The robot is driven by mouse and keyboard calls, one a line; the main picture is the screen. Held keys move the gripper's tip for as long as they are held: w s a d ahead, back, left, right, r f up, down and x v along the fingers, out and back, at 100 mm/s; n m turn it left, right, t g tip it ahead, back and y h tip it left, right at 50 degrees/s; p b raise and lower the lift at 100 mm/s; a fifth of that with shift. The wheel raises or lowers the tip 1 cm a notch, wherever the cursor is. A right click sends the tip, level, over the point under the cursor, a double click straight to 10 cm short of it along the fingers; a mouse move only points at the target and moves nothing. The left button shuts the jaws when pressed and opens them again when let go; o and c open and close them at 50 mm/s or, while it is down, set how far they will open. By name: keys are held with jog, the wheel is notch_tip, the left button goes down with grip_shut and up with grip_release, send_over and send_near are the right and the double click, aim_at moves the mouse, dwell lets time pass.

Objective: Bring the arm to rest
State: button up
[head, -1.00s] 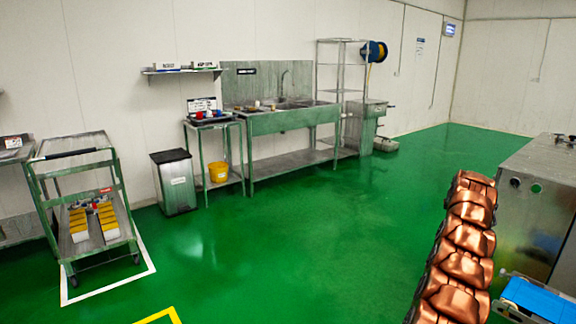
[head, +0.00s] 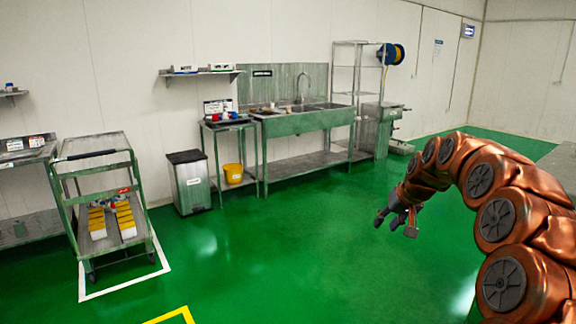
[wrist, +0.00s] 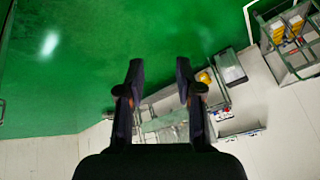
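My gripper (head: 396,220) hangs at the end of my bent copper-coloured arm, right of the middle in the head view, in the air over the green floor. In the wrist view my gripper (wrist: 158,85) shows two dark fingers set well apart. Nothing is between the fingers but the distant sink and floor. My gripper touches nothing that I can see.
A cart (head: 97,155) with yellow and white items stands at the left inside white floor lines. A bin (head: 188,182), a small table with a yellow bucket (head: 233,174) and a sink bench (head: 305,123) line the wall. The middle floor (head: 270,260) is clear.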

jog(key=s+a+r+n+g, duration=0.1)
jog(key=s+a, duration=0.2)
jog(key=s, duration=0.3)
jog(key=s+a+g, duration=0.1)
jog(key=s+a, duration=0.3)
jog(key=s, duration=0.2)
jog(key=s+f+g+h+p, duration=0.1)
jog(key=s+f+g, duration=0.1)
jog(key=s, duration=1.7)
jog(key=s+a+f+g+h+p, duration=0.1)
jog(key=s+f+g+p, duration=0.1)
jog(key=s, duration=1.6)
notch_tip(320, 180, down, 3)
jog(key=shift+s+a+r+g, duration=0.2)
jog(key=shift+s+g, duration=0.2)
jog(key=shift+g, duration=0.3)
